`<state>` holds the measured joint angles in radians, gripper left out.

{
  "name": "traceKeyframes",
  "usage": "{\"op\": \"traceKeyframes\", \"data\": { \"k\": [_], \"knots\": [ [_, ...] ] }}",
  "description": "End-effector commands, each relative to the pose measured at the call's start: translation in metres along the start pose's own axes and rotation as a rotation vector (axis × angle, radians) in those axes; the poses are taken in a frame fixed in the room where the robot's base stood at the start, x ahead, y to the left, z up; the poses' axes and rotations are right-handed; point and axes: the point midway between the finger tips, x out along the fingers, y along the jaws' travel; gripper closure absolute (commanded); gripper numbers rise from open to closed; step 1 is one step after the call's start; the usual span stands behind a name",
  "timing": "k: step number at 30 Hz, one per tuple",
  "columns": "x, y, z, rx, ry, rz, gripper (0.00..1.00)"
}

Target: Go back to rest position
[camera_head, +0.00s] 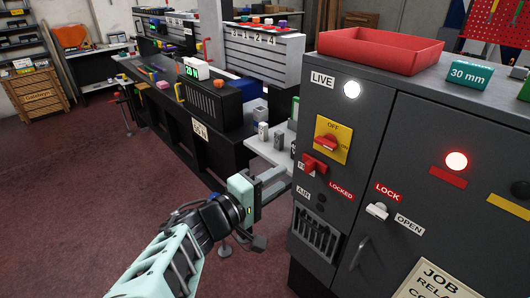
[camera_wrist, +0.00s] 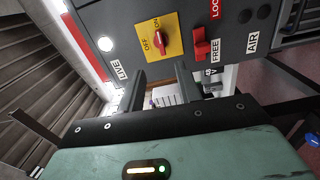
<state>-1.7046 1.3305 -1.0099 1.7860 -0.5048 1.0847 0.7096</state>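My gripper (camera_head: 278,183) reaches out in the middle of the head view, just left of the grey control cabinet (camera_head: 338,108). Its two fingers point toward the right and stand apart with nothing held between them. The wrist view also shows the gripper (camera_wrist: 161,85) open, its dark fingers below a red rotary switch (camera_wrist: 160,39) on a yellow plate. A red handle (camera_wrist: 203,48) by the FREE label is to the right of the fingers. I cannot tell whether a finger touches the cabinet.
A red tray (camera_head: 380,50) and a green 30 mm block (camera_head: 468,74) sit on the cabinet. A white lever (camera_head: 377,211) sticks out between LOCK and OPEN. A dark bench (camera_head: 190,135) stands behind. Red-brown floor (camera_head: 80,190) at the left is clear.

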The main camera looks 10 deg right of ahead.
Motion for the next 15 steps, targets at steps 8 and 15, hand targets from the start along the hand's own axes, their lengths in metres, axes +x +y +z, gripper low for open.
{"op": "traceKeyframes", "data": {
  "k": [8, 15],
  "knots": [
    [0.043, -0.049, 0.062, -0.156, -0.238, -0.379, 0.65],
    [0.021, -0.069, 0.128, -0.261, -0.388, -0.893, 0.65]
  ]
}}
